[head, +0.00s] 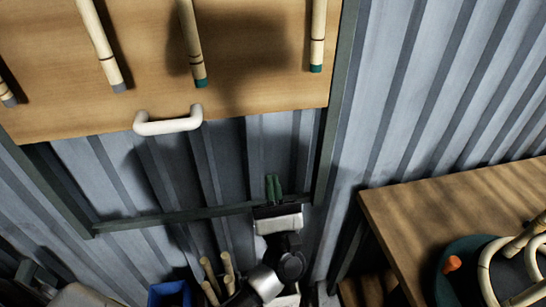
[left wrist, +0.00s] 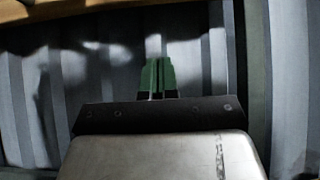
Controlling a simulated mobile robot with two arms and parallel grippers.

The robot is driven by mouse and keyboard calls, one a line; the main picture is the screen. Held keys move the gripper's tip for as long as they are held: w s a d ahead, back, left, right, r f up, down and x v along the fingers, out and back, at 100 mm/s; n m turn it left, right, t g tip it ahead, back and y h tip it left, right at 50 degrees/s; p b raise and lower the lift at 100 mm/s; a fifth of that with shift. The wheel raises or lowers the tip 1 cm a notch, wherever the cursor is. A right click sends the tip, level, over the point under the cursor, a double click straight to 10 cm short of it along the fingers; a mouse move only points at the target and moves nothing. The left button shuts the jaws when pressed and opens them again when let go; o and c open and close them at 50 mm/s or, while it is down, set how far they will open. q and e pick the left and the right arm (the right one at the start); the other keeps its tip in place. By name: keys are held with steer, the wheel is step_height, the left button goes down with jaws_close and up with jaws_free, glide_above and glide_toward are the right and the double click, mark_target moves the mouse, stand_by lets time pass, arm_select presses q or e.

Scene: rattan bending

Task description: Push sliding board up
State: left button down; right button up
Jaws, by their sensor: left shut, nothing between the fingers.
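The sliding board (head: 250,40) is a wooden panel with several rattan poles across its front, at the top of the head view. A white handle (head: 168,123) sits at its lower edge. The board's lower edge also shows at the top left of the left wrist view (left wrist: 75,8). My left gripper (head: 273,185) has green fingers, shut and empty, below the board and right of the handle, near the right rail of the frame. The fingers show in the left wrist view (left wrist: 156,68), pointing at the corrugated wall. My right gripper is not in view.
A dark frame with a lower crossbar (head: 170,219) surrounds the board's opening on the corrugated wall. A wooden table (head: 420,210) with a dark green round piece and bent rattan stands at right. Upright rattan sticks (head: 211,275) and a blue bin (head: 170,294) are below.

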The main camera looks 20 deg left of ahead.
arm_select(q)
steer(key=s+d+r+p+x, duration=0.1)
steer(key=r+p+x, duration=0.1)
steer(key=p+x, duration=0.4)
steer(key=x, duration=0.5)
steer(key=shift+s+r+p, duration=0.15)
steer(key=shift+s+p, duration=0.05)
steer(key=shift+p, duration=0.1)
steer(key=shift+a, duration=0.1)
